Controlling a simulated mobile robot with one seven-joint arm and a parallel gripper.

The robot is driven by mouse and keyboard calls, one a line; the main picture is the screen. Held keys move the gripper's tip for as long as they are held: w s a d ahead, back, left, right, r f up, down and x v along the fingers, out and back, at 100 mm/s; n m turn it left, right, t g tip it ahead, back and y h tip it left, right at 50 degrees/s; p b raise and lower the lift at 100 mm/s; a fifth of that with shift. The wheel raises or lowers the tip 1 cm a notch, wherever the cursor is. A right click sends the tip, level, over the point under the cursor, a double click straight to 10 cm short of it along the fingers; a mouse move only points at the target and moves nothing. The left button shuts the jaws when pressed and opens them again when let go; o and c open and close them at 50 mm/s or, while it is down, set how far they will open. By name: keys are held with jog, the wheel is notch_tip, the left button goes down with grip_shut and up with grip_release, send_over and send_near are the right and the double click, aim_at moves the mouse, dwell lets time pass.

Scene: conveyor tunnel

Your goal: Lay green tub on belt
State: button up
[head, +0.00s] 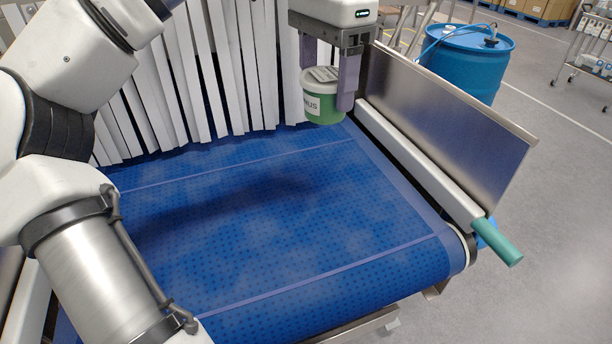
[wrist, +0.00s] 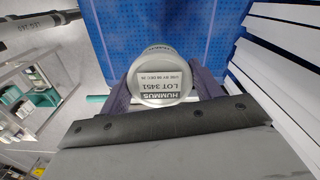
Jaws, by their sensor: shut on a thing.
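The green tub (head: 323,105) has a pale lid and a label band, and hangs upright in my gripper (head: 327,88) in the head view. Its lid (wrist: 162,76) faces the camera in the wrist view and reads "HUMMUS LOT 3451". My gripper is shut on the tub, with a finger on each side of it. The blue belt (head: 270,220) lies below. The tub is over the belt's far right part, close to the side guard; the gap beneath it is hard to judge.
White strip curtains (head: 215,75) hang across the belt's far end, close to the tub. A metal side guard (head: 445,115) stands along the right edge. A teal-handled bar (head: 497,241) sticks out near the front right corner. A blue drum (head: 465,62) stands beyond the guard. The belt's middle is clear.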

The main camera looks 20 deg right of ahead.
notch_tip(320, 180, down, 15)
jog(key=shift+r, duration=0.1)
dwell(0.3)
jog(key=o, duration=1.4)
notch_tip(320, 180, up, 12)
jog(key=shift+r, duration=0.1)
